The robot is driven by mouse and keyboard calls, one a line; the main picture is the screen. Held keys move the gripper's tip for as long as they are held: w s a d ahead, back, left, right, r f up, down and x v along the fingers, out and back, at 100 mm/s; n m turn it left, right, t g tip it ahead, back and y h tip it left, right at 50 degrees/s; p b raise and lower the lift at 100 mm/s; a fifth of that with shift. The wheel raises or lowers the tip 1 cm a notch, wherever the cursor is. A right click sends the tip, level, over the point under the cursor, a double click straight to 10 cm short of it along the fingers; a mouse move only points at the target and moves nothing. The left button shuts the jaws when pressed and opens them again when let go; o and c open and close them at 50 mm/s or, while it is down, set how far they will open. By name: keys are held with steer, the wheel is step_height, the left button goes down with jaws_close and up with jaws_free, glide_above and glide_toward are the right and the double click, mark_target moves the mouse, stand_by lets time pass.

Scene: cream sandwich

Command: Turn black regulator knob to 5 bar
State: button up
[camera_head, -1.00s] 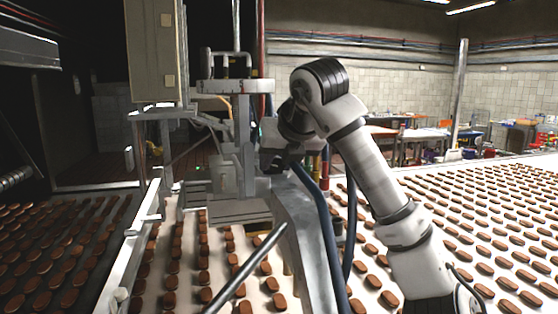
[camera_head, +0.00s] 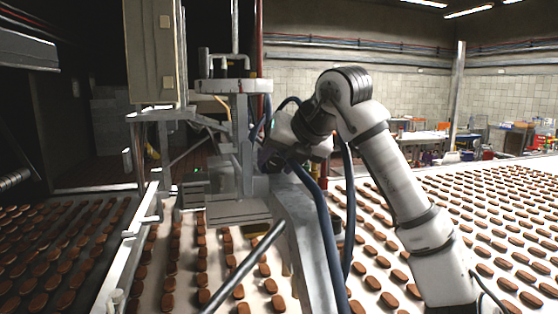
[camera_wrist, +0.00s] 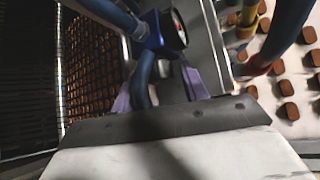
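A blue regulator body (camera_wrist: 153,33) with a round gauge (camera_wrist: 178,28) shows at the top of the wrist view, just beyond my fingertips. I cannot make out the black knob or read the gauge's value. My gripper (camera_wrist: 160,82) has two purple fingers set apart, with a blue hose (camera_wrist: 143,78) showing between them. I cannot tell whether the fingers touch the hose. In the head view my gripper (camera_head: 267,158) is beside the machine's grey post, and its fingers are mostly hidden there. The regulator cannot be made out in that view.
A grey machine frame (camera_head: 243,140) stands left of my gripper. A grey beam (camera_head: 303,235) and a thick blue hose (camera_head: 325,225) run below my arm. Conveyors with rows of brown biscuits (camera_head: 480,220) lie on both sides. More hoses (camera_wrist: 285,35) hang at the right.

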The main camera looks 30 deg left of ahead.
steer(key=shift+o, duration=0.5)
steer(key=b+v, duration=0.3)
steer(key=v, duration=1)
steer(key=shift+d+r, duration=0.25)
steer(key=shift+r, duration=0.05)
steer(key=shift+s, duration=0.1)
